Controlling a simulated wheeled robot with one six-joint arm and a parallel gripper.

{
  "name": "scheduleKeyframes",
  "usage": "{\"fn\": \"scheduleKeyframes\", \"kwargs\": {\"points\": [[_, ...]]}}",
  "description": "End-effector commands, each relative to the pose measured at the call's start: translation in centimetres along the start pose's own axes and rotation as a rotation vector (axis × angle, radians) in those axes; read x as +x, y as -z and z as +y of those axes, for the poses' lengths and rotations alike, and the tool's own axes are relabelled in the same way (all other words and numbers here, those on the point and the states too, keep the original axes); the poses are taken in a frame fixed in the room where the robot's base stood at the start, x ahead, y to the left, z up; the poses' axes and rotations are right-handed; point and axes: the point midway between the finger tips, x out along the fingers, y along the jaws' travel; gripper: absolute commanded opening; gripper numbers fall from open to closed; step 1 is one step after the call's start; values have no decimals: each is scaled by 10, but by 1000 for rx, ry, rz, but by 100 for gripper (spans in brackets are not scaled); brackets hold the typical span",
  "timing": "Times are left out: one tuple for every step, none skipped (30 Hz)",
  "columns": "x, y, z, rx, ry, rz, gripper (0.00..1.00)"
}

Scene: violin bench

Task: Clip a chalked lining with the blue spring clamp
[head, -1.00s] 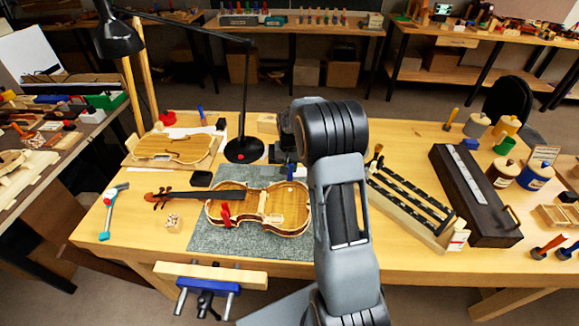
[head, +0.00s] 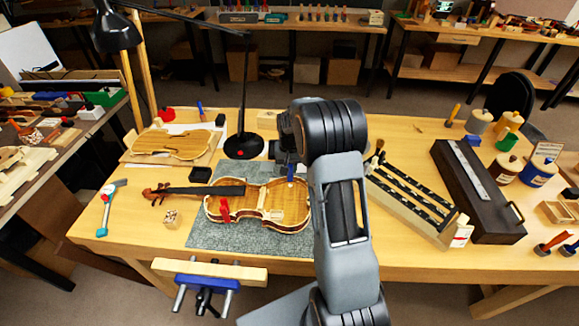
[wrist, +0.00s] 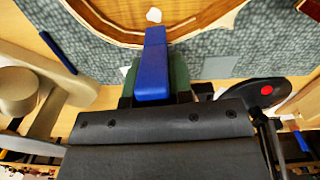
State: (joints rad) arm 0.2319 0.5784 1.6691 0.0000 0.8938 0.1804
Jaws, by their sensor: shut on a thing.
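The open violin body (head: 245,207) lies on a grey mat (head: 210,238), its neck pointing left. My gripper (wrist: 154,80) is shut on the blue spring clamp (wrist: 153,62), its green pads on either side. In the head view the blue clamp (head: 291,173) shows at the violin's far right edge. In the wrist view its tip overlaps the violin's rim (wrist: 110,30); I cannot tell whether its jaws grip the lining. A white chalk-like mark (wrist: 153,14) shows just beyond the tip. My arm hides part of the bench.
A black lamp base (head: 244,147) stands behind the violin, left of my gripper. A slotted rack (head: 410,205) and a dark long case (head: 478,190) lie to the right. The bench's far right is cluttered with jars.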

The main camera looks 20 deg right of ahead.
Motion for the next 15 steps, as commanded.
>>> {"fn": "scheduleKeyframes", "kwargs": {"points": [[2, 0, 0, 0, 0, 0, 0], [3, 0, 0, 0, 0, 0, 0], [4, 0, 0, 0, 0, 0, 0], [5, 0, 0, 0, 0, 0, 0], [6, 0, 0, 0, 0, 0, 0], [7, 0, 0, 0, 0, 0, 0], [8, 0, 0, 0, 0, 0, 0], [8, 0, 0, 0, 0, 0, 0], [9, 0, 0, 0, 0, 0, 0], [10, 0, 0, 0, 0, 0, 0], [11, 0, 0, 0, 0, 0, 0], [12, 0, 0, 0, 0, 0, 0], [12, 0, 0, 0, 0, 0, 0], [13, 0, 0, 0, 0, 0, 0], [14, 0, 0, 0, 0, 0, 0]]}}
